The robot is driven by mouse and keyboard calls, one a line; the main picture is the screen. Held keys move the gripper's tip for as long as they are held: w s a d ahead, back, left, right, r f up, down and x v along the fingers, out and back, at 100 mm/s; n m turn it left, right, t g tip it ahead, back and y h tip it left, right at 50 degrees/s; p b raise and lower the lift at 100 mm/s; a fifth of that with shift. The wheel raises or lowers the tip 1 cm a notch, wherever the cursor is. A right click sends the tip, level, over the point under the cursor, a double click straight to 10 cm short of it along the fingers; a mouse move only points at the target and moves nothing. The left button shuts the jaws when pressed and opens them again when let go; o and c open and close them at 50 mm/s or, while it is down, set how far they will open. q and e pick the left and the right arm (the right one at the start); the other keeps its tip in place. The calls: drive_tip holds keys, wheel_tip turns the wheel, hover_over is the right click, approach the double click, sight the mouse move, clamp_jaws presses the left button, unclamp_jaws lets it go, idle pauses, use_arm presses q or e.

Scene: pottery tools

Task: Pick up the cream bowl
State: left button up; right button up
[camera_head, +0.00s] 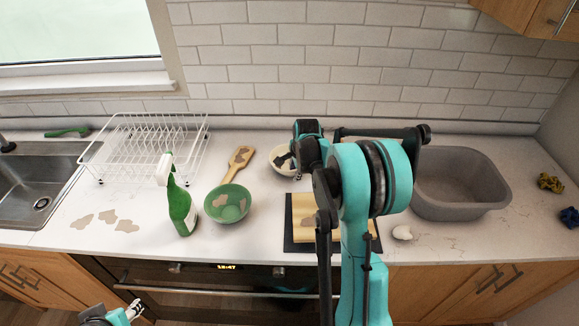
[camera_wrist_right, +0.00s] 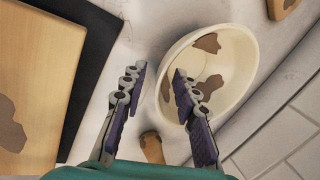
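The cream bowl (camera_head: 279,169) stands on the counter near the back wall, upright, with brown patches. In the head view my right gripper (camera_head: 291,160) is at its right side and partly covers it. In the right wrist view the bowl (camera_wrist_right: 232,76) is at the upper right. There my right gripper (camera_wrist_right: 159,80) is open, one finger outside the bowl and the other overlapping its near rim and interior. Whether a finger touches the rim I cannot tell. My left gripper (camera_head: 132,309) is low at the left, in front of the counter, its opening unclear.
A green bowl (camera_head: 228,204), a green spray bottle (camera_head: 181,208) and a wooden paddle (camera_head: 237,163) are left of the cream bowl. A board on a dark mat (camera_head: 290,243) lies in front. A grey basin (camera_head: 460,205) stands right, a white rack (camera_head: 130,170) left.

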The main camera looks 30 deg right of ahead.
drive_tip(key=shift+w+f, duration=0.15)
drive_tip(key=shift+f, duration=0.1)
drive_tip(key=shift+r, duration=0.1)
clamp_jaws()
drive_tip(key=shift+r, duration=0.15)
